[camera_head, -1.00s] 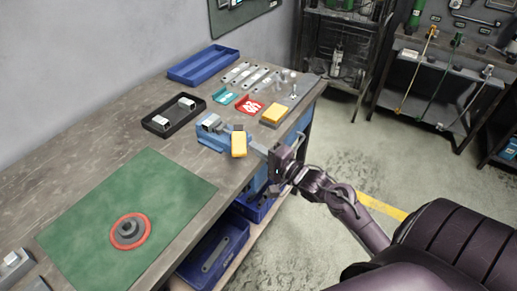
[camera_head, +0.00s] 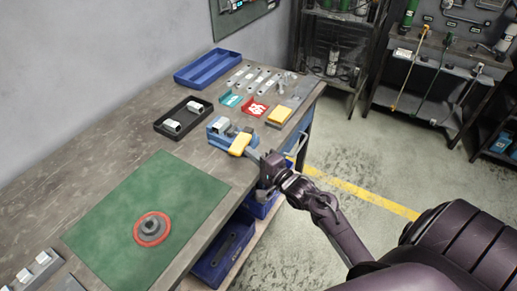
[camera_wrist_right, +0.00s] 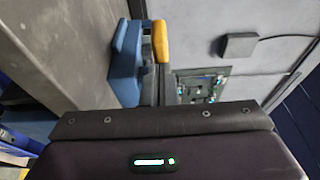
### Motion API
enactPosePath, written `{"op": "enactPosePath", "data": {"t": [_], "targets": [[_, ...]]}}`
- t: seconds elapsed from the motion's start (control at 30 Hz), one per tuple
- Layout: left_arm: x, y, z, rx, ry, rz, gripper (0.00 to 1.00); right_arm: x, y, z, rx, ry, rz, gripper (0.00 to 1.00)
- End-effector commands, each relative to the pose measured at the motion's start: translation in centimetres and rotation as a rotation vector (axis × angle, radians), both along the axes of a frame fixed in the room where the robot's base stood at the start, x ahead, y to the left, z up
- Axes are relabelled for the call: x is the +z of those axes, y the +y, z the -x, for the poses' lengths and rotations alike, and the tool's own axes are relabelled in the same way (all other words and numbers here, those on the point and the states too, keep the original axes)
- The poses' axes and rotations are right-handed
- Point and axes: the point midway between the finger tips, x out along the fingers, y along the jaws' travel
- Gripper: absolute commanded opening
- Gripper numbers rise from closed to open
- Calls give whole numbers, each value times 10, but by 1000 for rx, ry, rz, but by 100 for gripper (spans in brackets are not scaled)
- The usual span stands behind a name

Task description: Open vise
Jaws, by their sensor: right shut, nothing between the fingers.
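The blue vise (camera_head: 213,137) sits at the near edge of the workbench, with a metal workpiece showing at its top. A yellow part (camera_head: 240,144) is on its right side and lies tilted, perhaps its handle. In the right wrist view the vise's blue body (camera_wrist_right: 125,65) and the yellow part (camera_wrist_right: 160,42) are ahead of the gripper. My right gripper (camera_head: 257,159) is shut and empty, just right of the yellow part and off the bench edge. Whether it touches the part I cannot tell. My left gripper is not in view.
A black tray (camera_head: 160,129) with metal pieces stands left of the vise. Another yellow block (camera_head: 279,115), red (camera_head: 254,108) and teal trays (camera_head: 231,99) and a blue bin (camera_head: 190,80) lie behind it. A green mat (camera_head: 110,220) holds a red-rimmed disc (camera_head: 152,229).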

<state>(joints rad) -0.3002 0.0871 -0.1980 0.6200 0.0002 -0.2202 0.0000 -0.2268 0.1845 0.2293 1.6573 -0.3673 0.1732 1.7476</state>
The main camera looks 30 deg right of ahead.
Motion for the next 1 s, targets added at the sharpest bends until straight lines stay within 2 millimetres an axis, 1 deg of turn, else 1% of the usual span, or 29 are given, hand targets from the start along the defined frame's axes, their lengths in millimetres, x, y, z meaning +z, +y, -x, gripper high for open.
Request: {"op": "enactPosePath", "data": {"t": [0.03,0.23,0.5,1.0], "targets": [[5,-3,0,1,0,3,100,3,3,-2,0,0,-3,0],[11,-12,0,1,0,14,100,1,12,-6,0,0,-2,0],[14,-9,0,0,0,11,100,0,17,-9,1,-1,-1,0],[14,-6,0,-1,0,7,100,1,19,-10,5,-2,-2,0]]}}
